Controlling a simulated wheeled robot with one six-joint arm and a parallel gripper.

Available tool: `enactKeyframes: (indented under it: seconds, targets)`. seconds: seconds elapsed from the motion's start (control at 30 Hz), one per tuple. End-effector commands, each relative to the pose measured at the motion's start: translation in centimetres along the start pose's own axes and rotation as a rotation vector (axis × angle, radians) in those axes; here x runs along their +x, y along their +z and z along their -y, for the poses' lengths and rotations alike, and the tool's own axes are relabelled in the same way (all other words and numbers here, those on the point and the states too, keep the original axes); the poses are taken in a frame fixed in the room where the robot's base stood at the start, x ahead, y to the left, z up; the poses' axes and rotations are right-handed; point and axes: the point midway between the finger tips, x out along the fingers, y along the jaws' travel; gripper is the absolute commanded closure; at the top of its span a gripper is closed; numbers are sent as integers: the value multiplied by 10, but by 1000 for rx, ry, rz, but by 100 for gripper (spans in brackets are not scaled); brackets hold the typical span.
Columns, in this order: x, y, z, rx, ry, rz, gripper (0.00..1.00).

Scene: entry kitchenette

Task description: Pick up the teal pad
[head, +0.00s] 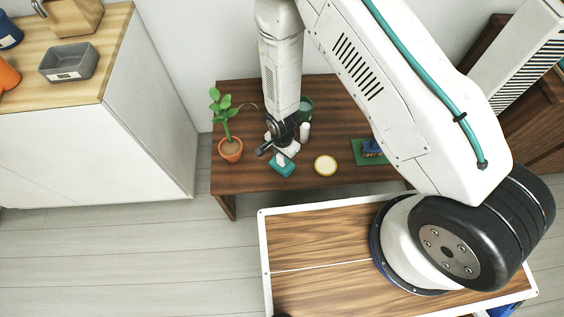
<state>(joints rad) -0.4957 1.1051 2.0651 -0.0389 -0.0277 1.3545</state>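A small teal pad (281,167) with a pale mark on top lies near the front edge of the low dark wooden table (250,178). My gripper (279,150) points down just behind it, close above the tabletop. The gripper's lower end overlaps the pad's back edge in the picture, and I cannot tell whether they touch. The fingers are too small and partly hidden, so their opening does not show clearly.
A potted plant (231,150) stands left of the pad. A round yellow-rimmed lid or dish (325,165) lies right of it. A white cylinder (304,132) and green cup (307,104) stand behind. A green mat (359,158) bears a blue item. A counter (90,92) is at left.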

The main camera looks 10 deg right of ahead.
Motion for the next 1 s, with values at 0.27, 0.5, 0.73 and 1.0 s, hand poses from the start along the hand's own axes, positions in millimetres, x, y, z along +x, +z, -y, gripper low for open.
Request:
enactKeyframes:
  seconds: [0.27, 0.5, 0.73, 1.0]
  targets:
    - [-1, 0, 0, 0, 0, 0, 100]
    - [-16, 0, 1, -1, -2, -1, 100]
    - [-37, 7, -13, -2, 3, 0, 100]
    - [-43, 38, -73, -3, 4, 0, 100]
